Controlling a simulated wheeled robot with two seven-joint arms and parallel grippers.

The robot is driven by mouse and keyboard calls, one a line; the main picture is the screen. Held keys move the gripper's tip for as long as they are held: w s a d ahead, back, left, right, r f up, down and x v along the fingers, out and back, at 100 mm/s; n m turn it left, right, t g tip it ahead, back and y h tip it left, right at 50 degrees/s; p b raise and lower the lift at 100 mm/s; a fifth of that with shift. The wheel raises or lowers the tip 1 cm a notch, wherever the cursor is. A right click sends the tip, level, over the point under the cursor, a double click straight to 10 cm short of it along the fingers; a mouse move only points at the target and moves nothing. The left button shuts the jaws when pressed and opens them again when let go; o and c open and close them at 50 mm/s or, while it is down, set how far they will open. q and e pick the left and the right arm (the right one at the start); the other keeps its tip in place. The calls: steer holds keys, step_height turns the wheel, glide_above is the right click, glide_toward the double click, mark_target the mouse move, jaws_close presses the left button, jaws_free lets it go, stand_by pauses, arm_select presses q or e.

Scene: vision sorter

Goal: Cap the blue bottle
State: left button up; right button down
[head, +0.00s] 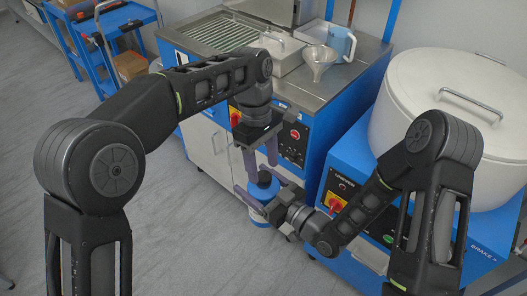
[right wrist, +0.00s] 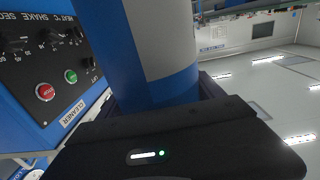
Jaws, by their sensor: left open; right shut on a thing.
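The blue bottle (head: 263,189) is roughly upright in the middle of the head view, with a pale label band lower down. My right gripper (head: 256,184) is shut on the bottle, its fingers on either side. In the right wrist view the bottle (right wrist: 175,85) fills the centre, blue with a grey label, between the fingers. My left gripper (head: 262,170) points down just above the bottle's top, its fingers apart. I cannot tell whether it touches the bottle. The fingers partly hide the bottle's top, and I cannot make out a separate cap.
A blue cleaner cabinet (head: 313,126) with a steel top stands behind the grippers. A metal funnel (head: 318,57) and a blue-and-white jug (head: 341,42) are on it. A large white lidded drum (head: 420,82) stands at right. A blue cart (head: 92,55) is at far left. Floor at left is clear.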

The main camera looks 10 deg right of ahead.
arm_select(q)
step_height(320, 180, up, 4)
steer(key=n, duration=0.3)
steer(key=n+t, duration=0.1)
steer(key=n, duration=0.1)
steer(key=shift+s+d+f+n+y, duration=0.1)
steer(key=shift+f+n+y, duration=0.15)
steer(key=shift+n+y, duration=0.05)
steer(key=r+n, duration=0.1)
steer(key=n+t, duration=0.1)
steer(key=n, duration=0.1)
steer(key=shift+r, duration=0.4)
glide_above(265, 195)
steer(key=w, duration=0.3)
steer(key=shift+f, duration=4.05)
steer(key=shift+c, duration=0.2)
jaws_close()
